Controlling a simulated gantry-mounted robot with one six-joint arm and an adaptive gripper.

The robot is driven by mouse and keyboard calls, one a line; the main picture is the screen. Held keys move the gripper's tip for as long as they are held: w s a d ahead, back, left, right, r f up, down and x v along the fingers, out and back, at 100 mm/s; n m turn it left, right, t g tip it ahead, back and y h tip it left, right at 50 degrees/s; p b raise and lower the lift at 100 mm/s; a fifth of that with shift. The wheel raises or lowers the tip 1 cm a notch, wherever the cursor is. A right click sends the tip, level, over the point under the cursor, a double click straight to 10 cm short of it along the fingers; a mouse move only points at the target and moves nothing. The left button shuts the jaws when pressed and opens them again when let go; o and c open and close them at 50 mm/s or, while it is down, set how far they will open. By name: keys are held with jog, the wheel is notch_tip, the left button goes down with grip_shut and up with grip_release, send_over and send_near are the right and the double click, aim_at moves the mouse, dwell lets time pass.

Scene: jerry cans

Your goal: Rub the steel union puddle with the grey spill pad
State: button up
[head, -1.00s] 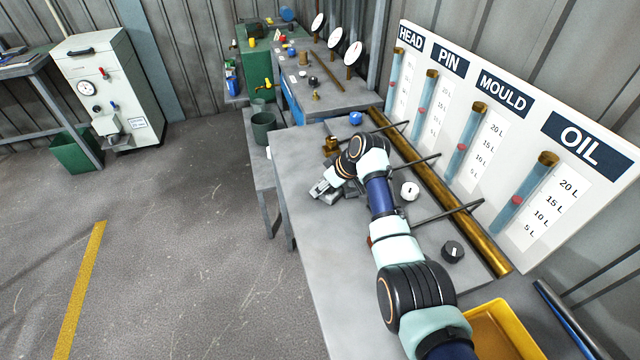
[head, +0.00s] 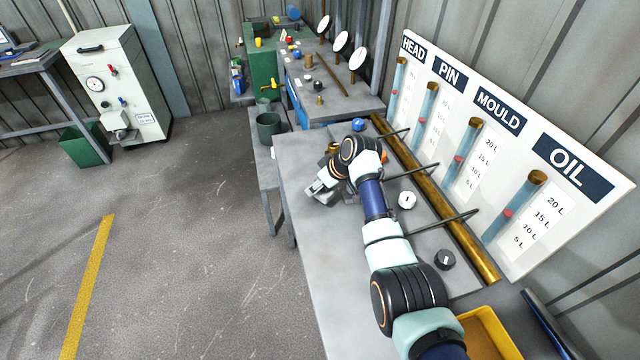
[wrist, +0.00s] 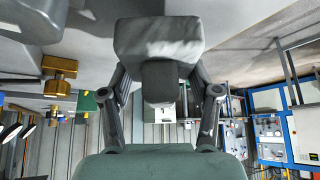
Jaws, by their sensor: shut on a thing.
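In the wrist view my gripper (wrist: 159,88) is shut on the grey spill pad (wrist: 160,40), a thick block held between the fingers. The pad's far face is hidden, and I cannot tell whether it touches the bench. A brass fitting (wrist: 58,77) and a pale grey rounded part (wrist: 30,20) show at the left of the wrist view. I cannot tell whether the grey part is the steel union. I cannot make out the puddle.
A brass pipe (head: 465,245) with dark rods runs along the gauge board (head: 520,185). A blue cap (head: 358,125) is beyond my wrist. A yellow tray (head: 490,335) is at the near end.

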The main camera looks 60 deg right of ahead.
jog(key=shift+r+p, duration=0.85)
jog(key=shift+r, duration=0.5)
notch_tip(320, 180, up, 3)
jog(key=p, duration=0.3)
jog(key=shift+r, duration=0.15)
